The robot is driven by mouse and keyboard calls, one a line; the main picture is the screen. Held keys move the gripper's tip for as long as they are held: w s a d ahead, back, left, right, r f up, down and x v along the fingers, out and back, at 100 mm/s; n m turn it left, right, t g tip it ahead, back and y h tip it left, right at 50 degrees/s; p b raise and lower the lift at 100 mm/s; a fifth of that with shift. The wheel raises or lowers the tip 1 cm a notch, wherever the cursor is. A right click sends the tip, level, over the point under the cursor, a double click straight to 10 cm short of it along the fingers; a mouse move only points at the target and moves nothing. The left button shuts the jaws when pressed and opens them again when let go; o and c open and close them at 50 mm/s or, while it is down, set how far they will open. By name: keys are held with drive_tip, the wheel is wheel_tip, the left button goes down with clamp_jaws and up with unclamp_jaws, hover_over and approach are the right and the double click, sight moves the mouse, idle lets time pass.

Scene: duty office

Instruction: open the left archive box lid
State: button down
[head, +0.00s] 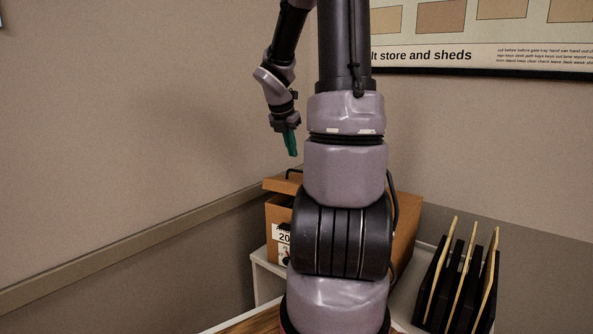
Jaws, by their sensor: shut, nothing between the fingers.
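A brown archive box (276,215) with a white label reading "20" stands on a white surface, mostly hidden behind my arm. Its brown lid (275,185) is on top, with a dark handle (293,172) on it. More brown box (406,225) shows to the right of my arm; I cannot tell whether it is a second box. My gripper (292,153) has green fingers, shut and empty, pointing down. In the picture it is just above the lid's left part, apart from it; the depth between them is hard to judge.
A black rack (437,285) with several upright dividers stands at the right. A white shelf edge (268,266) and a wooden surface (255,323) lie low in front. A wall poster (480,55) hangs at upper right.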

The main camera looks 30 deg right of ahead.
approach(300, 181)
drive_tip(key=x, duration=0.5)
drive_tip(key=shift+s+a+f, duration=0.1)
drive_tip(key=shift+s+a, duration=0.15)
drive_tip(key=shift+s, duration=0.1)
